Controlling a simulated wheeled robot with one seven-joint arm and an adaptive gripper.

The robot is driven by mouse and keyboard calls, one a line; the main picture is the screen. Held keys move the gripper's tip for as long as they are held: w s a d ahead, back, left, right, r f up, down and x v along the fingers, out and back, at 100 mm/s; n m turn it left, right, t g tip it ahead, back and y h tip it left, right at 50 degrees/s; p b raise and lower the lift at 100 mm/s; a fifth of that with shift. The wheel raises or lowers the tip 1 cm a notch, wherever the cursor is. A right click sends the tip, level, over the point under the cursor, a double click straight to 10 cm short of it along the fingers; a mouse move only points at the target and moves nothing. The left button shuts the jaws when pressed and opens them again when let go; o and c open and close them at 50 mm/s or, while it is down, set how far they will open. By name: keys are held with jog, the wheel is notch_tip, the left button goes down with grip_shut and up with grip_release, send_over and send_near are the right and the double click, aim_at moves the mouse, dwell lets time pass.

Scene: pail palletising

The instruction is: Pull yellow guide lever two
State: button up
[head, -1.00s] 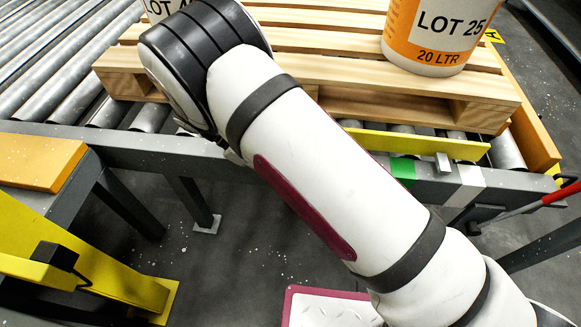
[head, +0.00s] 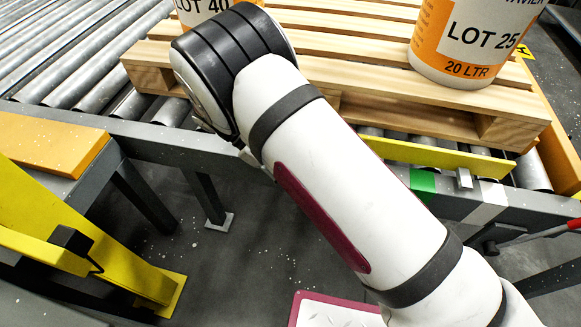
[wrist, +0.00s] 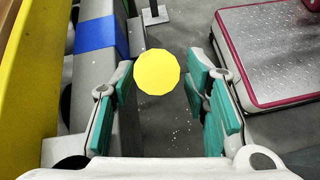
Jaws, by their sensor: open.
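A round yellow knob (wrist: 157,72) shows in the wrist view, seen end-on; I take it for the end of a yellow guide lever, but its shaft and number are hidden. My gripper (wrist: 163,85) is open, with green-padded fingers on the left and right of the knob. A gap shows on each side, and I cannot tell how deep the knob sits between the pads. In the head view my arm covers the gripper and this knob.
A wooden pallet (head: 405,110) carries two pails, LOT 40 (head: 205,8) and LOT 25 (head: 468,40), on the roller conveyor. A yellow guide bar (head: 440,154) runs along its edge. A blue-marked rail (wrist: 97,35) lies left of the knob. A red-handled lever (head: 573,225) is at far right.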

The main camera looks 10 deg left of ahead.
jog(key=s+v, duration=0.1)
jog(key=v, duration=1.1)
jog(key=shift+w, duration=0.4)
